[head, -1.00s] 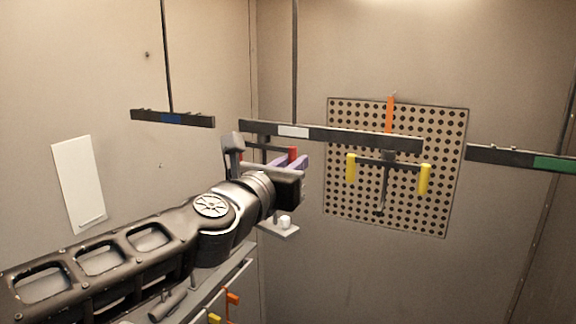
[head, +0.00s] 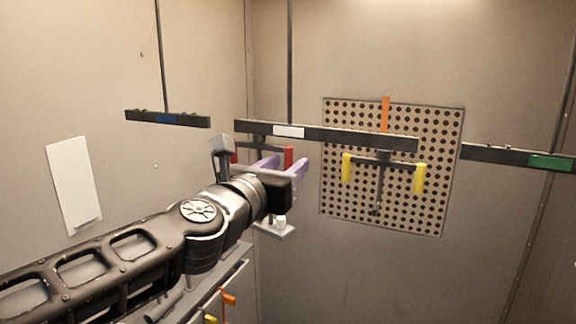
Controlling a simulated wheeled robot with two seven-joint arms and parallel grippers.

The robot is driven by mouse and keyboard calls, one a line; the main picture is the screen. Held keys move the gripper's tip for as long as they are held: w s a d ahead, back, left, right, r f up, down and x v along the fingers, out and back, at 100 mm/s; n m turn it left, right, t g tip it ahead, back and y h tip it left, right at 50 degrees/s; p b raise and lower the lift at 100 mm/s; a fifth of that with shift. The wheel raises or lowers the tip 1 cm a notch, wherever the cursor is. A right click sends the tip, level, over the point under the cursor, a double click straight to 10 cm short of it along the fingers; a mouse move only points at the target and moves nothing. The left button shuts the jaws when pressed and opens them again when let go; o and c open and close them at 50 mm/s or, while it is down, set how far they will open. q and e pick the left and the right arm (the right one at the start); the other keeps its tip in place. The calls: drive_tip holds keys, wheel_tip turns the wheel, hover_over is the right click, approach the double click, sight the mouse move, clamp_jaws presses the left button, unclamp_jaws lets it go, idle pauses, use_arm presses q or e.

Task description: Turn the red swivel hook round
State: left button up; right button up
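The red swivel hook (head: 288,157) hangs under the left part of a dark bar with a white label. It has a dark crosspiece with a red end at each side. The left red end is partly hidden behind my gripper. My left gripper (head: 281,166) is in front of the hook and just below it, its two purple fingers spread apart. The right red end shows near and above the fingers. I cannot tell whether they touch it. Nothing is seen held. My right gripper is not in view.
A yellow-ended hook (head: 382,163) hangs from the same bar (head: 330,134), before a perforated panel (head: 440,200). Other bars have a blue label (head: 166,119) and a green label (head: 550,163). A small shelf (head: 272,231) with a white item is below my gripper.

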use_arm(q)
drive_tip(key=v, duration=0.7)
drive_tip(key=shift+s, duration=0.35)
